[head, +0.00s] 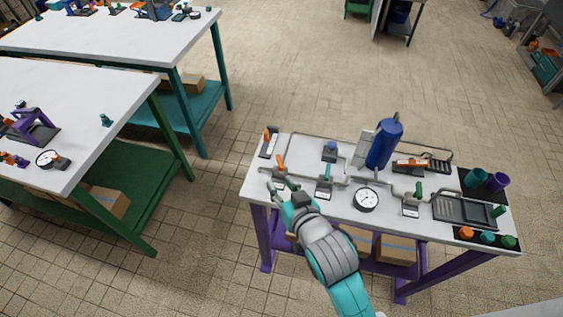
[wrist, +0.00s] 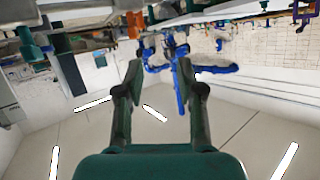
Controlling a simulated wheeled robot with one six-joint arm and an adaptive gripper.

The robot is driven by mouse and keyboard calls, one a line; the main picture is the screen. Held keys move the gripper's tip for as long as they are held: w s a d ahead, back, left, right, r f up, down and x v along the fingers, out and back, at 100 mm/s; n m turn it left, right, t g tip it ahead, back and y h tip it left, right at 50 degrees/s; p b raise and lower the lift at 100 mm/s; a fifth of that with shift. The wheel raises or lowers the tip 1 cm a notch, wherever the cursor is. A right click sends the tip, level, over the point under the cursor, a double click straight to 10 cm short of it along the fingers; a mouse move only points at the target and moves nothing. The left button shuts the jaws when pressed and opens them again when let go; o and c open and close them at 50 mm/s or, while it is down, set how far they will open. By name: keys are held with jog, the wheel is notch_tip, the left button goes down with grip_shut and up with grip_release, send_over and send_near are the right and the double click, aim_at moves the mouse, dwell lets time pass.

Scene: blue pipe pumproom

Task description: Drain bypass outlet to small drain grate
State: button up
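My gripper (head: 283,186) is over the left front of the purple-legged bench, close to an orange-handled valve (head: 281,164). In the wrist view my gripper (wrist: 161,76) has its fingers apart, with nothing between them. Grey pipes (head: 310,138) run along the bench to a blue upright tank (head: 384,144). Green-handled valves stand at the middle (head: 327,178) and right (head: 415,194). A small dark grate (head: 438,162) lies at the back right. A larger grated tray (head: 464,209) lies in front of it. I cannot tell which pipe end is the bypass outlet.
A round gauge (head: 366,199) sits at the bench's front. Teal (head: 476,178) and purple (head: 497,182) cups stand at the right end, with coloured caps (head: 487,238) in front. Another white-topped bench (head: 80,110) stands at left. The tiled floor between is clear.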

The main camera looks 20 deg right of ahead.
aim_at(280, 161)
jog(key=shift+h, duration=0.8)
jog(key=w+d+f, duration=0.1)
jog(key=w, duration=0.2)
jog(key=w+d+f, duration=0.1)
jog(key=w, duration=0.2)
jog(key=w+d+f, duration=0.1)
jog(key=w+f, duration=0.1)
jog(key=w, duration=0.1)
jog(key=shift+w+d, duration=0.3)
grip_shut()
